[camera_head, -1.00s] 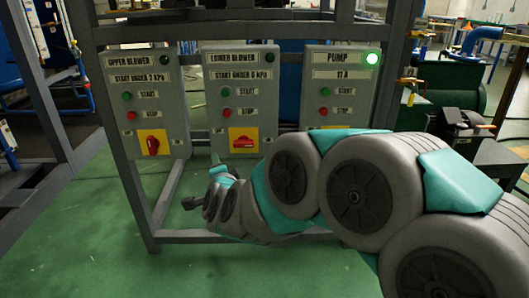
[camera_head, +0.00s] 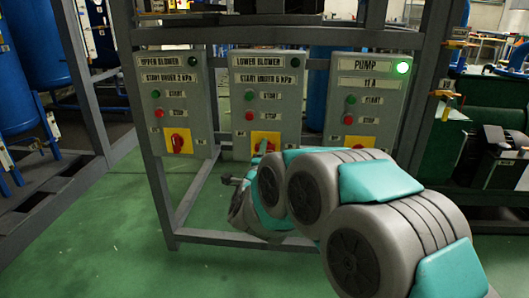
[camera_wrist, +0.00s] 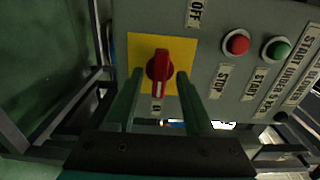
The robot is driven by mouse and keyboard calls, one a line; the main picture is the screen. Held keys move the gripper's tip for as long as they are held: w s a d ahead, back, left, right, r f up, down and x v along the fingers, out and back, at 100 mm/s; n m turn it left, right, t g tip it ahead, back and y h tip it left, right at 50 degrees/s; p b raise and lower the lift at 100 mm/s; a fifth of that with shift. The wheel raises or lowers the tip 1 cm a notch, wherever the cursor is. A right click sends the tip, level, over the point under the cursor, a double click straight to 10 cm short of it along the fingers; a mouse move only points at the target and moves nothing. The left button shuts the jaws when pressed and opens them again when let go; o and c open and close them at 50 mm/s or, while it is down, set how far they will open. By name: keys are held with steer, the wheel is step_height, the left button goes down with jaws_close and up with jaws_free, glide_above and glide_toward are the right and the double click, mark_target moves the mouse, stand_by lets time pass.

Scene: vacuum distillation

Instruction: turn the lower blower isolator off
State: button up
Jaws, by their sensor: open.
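The lower blower box (camera_head: 267,99) is the middle grey panel in the head view. Its yellow isolator plate (camera_head: 265,135) is partly covered by my arm. In the wrist view the red isolator knob (camera_wrist: 160,66) sits on its yellow plate (camera_wrist: 136,45). The knob's white mark points down in the picture, away from the OFF label (camera_wrist: 195,13), towards a label partly hidden by the fingers. My gripper (camera_wrist: 160,76) is open, with one finger on each side of the knob. I cannot tell whether the fingers touch it.
The upper blower box (camera_head: 174,98) with its own red knob (camera_head: 177,142) is at left. A grey frame (camera_head: 215,237) carries the boxes. Red (camera_wrist: 237,42) and green (camera_wrist: 277,49) buttons are near the gripper.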

steer(key=shift+w, duration=0.45)
jaws_close()
stand_by(0.4)
